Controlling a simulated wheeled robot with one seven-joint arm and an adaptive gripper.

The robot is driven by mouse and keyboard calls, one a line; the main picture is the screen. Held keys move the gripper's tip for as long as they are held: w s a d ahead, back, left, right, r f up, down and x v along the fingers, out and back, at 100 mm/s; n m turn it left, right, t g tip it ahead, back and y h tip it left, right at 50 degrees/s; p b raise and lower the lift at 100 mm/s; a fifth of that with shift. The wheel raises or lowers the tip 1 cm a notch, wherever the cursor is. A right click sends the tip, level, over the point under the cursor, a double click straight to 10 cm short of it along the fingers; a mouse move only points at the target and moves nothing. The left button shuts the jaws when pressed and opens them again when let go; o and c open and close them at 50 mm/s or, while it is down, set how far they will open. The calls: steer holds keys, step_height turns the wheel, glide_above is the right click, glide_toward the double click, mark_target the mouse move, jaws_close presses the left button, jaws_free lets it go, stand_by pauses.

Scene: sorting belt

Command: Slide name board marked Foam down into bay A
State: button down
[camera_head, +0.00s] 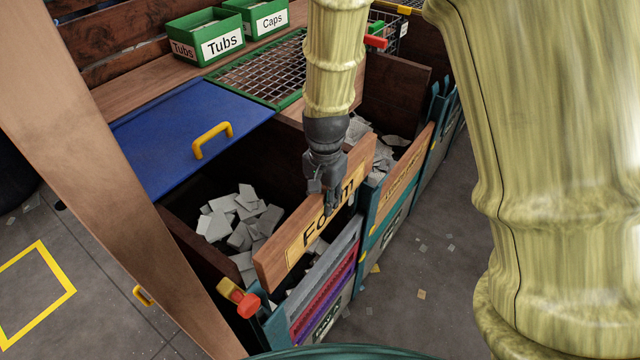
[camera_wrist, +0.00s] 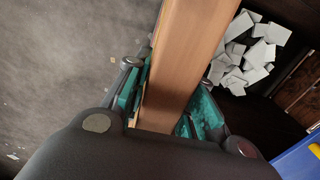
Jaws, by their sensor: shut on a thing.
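The name board marked Foam (camera_head: 287,263) is a long wooden board with a yellow label, seen in the head view over the front of a bay. My gripper (camera_head: 326,192) is shut on its top edge near the middle, partly covering the label. In the wrist view the board (camera_wrist: 187,50) runs between the fingers of my gripper (camera_wrist: 165,102). The bay A front (camera_head: 327,318) has a teal frame with a tag below the board, and grey and purple strips behind. The tag is partly cut off. Whether the board's ends sit in the slots is unclear.
Grey foam pieces (camera_head: 240,222) lie in the bay behind the board. A blue lid (camera_head: 185,135) with a yellow handle lies at left. A red-and-yellow knob (camera_head: 243,300) sits by the board's near end. Green boxes marked Tubs (camera_head: 222,42) and Caps (camera_head: 271,20) stand behind.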

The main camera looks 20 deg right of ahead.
steer(key=shift+w+r, duration=0.15)
steer(key=shift+f+b, duration=0.6)
steer(key=shift+b, duration=0.2)
steer(key=shift+d+r, duration=0.1)
steer(key=shift+r, duration=0.05)
steer(key=shift+p, duration=0.3)
steer(key=shift+p, duration=0.6)
step_height(320, 180, down, 18)
steer(key=b, duration=0.7)
steer(key=shift+b, duration=0.4)
steer(key=shift+f, duration=0.7)
steer(key=c, duration=1.1)
jaws_free()
